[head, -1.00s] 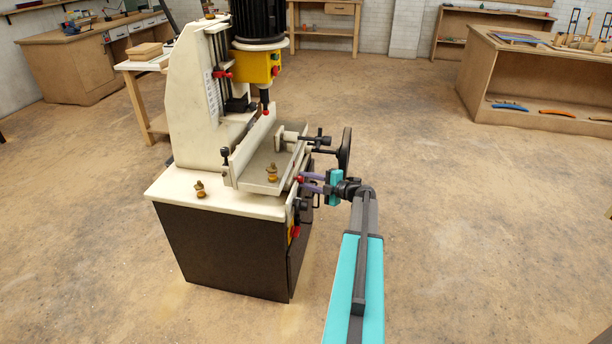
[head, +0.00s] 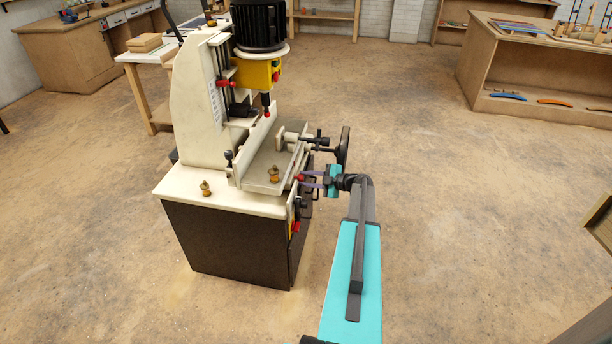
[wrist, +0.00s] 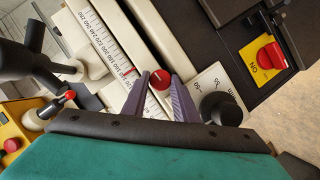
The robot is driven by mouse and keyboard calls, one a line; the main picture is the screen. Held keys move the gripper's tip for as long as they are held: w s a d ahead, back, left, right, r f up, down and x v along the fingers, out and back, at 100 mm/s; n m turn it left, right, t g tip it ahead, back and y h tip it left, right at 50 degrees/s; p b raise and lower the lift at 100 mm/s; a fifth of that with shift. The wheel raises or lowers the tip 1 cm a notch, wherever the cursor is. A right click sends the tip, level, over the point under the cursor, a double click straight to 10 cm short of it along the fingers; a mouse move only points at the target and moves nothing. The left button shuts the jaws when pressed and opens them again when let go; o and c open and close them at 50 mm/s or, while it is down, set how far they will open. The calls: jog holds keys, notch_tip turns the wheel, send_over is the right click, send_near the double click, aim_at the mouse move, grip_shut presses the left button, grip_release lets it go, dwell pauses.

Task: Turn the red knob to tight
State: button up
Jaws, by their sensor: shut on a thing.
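The red knob (wrist: 160,80) is small and round, with a pale mark on its face. It sits on the front edge of the white milling machine (head: 196,110), beside a printed ruler scale (wrist: 108,50). In the head view the red knob (head: 299,178) is at the right side of the machine's table. My gripper (wrist: 160,78) has purple fingers, one on each side of the knob, and is shut on it. In the head view my gripper (head: 304,178) reaches in from the right. Any tight or loose label is not readable.
A black knob (wrist: 221,109) on a numbered dial plate is close beside the right finger. A red switch (wrist: 271,56) on a yellow ON plate is farther right. A black handwheel (head: 343,146) stands just above my wrist. Open floor lies to the right.

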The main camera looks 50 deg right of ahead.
jog(key=shift+f+p, duration=0.2)
jog(key=shift+p, duration=0.2)
jog(key=o, duration=1.1)
jog(key=shift+c, duration=0.2)
jog(key=shift+r, duration=0.1)
jog(key=shift+r, duration=0.1)
